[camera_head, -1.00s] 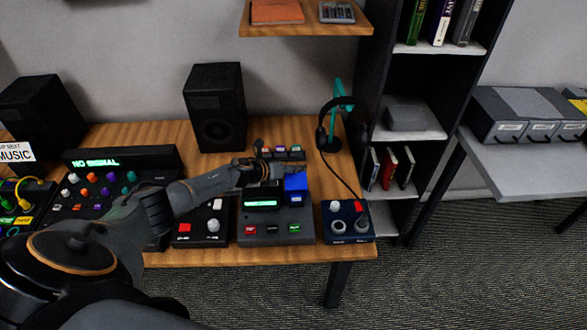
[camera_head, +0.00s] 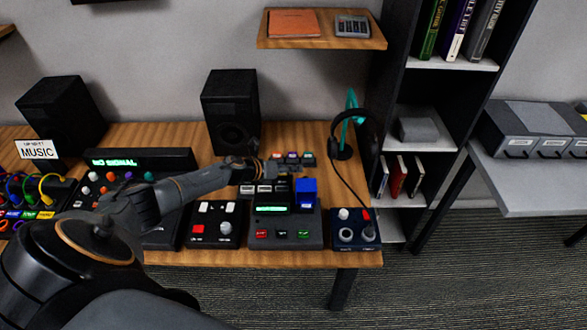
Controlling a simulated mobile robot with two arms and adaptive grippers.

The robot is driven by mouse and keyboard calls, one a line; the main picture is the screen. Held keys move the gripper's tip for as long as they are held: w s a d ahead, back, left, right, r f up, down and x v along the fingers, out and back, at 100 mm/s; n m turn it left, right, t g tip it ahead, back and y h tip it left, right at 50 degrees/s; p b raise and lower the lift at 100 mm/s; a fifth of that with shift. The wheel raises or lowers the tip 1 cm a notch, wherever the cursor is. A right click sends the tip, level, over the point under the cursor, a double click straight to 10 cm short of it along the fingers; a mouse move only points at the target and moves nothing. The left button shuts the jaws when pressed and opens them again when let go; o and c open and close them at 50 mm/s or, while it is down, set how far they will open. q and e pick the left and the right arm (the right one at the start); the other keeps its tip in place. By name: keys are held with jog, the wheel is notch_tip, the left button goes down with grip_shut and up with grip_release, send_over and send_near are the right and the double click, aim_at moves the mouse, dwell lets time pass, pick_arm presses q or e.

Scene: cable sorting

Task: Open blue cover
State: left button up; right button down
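The blue cover (camera_head: 306,192) is a small bright blue box shape on the upper right of a dark grey console (camera_head: 285,235). It appears raised, though the small size makes its exact angle hard to tell. The console has a green-lit display (camera_head: 272,209) left of the cover and red, dark and green buttons along its front. My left gripper (camera_head: 276,168) is behind and left of the cover, apparently apart from it. Its fingers are too small and dark to tell whether they are open or shut. My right gripper is out of view.
A box with white and red buttons (camera_head: 213,224) is left of the console, and a navy knob box (camera_head: 355,229) is right of it. A black speaker (camera_head: 231,112) and a headphone stand (camera_head: 344,137) stand behind. A mixer panel shows "NO SIGNAL" (camera_head: 114,161).

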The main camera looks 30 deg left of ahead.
pick_arm(q)
jog(key=s+a+r+p, duration=0.4)
jog(key=r, duration=0.2)
jog(key=shift+s+a+r, duration=0.15)
jog(key=shift+s+a, duration=0.05)
jog(key=shift+s, duration=0.1)
dwell(0.5)
dwell(0.4)
jog(key=v, duration=1.2)
